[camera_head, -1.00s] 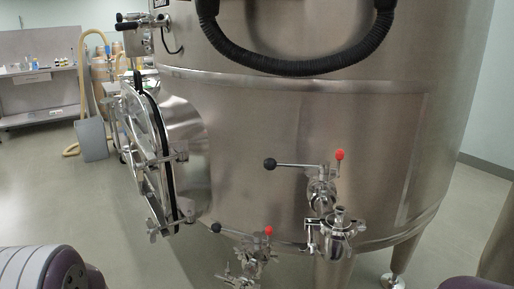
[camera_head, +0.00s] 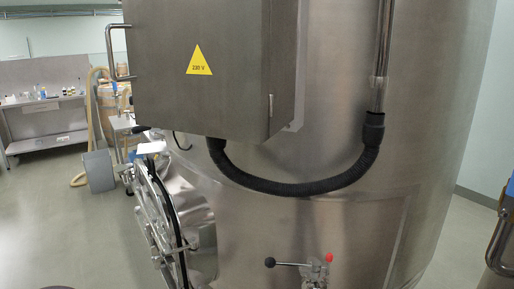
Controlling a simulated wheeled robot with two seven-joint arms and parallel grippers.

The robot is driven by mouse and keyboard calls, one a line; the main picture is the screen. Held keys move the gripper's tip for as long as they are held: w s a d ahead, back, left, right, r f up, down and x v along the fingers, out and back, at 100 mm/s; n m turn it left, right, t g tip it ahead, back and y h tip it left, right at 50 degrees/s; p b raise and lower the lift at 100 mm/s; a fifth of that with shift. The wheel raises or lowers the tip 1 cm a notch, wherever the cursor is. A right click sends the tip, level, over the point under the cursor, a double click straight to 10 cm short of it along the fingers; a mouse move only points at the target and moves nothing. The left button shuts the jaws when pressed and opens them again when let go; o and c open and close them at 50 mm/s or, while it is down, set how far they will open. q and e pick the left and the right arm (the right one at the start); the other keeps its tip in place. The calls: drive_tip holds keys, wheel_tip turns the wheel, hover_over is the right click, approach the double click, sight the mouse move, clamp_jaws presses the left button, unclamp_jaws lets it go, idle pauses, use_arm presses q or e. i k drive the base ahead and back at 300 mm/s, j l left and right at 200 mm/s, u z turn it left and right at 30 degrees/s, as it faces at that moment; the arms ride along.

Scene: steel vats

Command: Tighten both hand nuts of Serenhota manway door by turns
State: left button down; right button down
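The manway door (camera_head: 152,214) shows edge-on at the lower left of the steel vat (camera_head: 300,225), its lower end cut off by the bottom of the view. It looks close to its frame, but I cannot tell if it is fully seated. Metal clamp hardware (camera_head: 160,256) lies across the door's face. The hand nuts are too small and steeply angled to tell apart, or how tight they are. Neither of my grippers is in view.
A red-and-black handled valve (camera_head: 312,268) is at the bottom. Floor (camera_head: 60,220) is open at left.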

sight(158, 256)
drive_tip(key=k+j+u, duration=0.15)
drive_tip(key=u, duration=0.15)
drive_tip(key=k+j+u, duration=0.15)
drive_tip(key=u, duration=0.2)
drive_tip(key=z, duration=0.15)
drive_tip(key=i+j+z, duration=0.2)
drive_tip(key=j+z, duration=0.2)
drive_tip(key=j, duration=0.2)
drive_tip(key=i+j+z, duration=0.1)
drive_tip(key=j+z, duration=0.25)
drive_tip(key=j, duration=0.25)
drive_tip(key=j+z, duration=0.4)
drive_tip(key=j, duration=0.2)
drive_tip(key=j+z, duration=0.1)
drive_tip(key=j, duration=1.55)
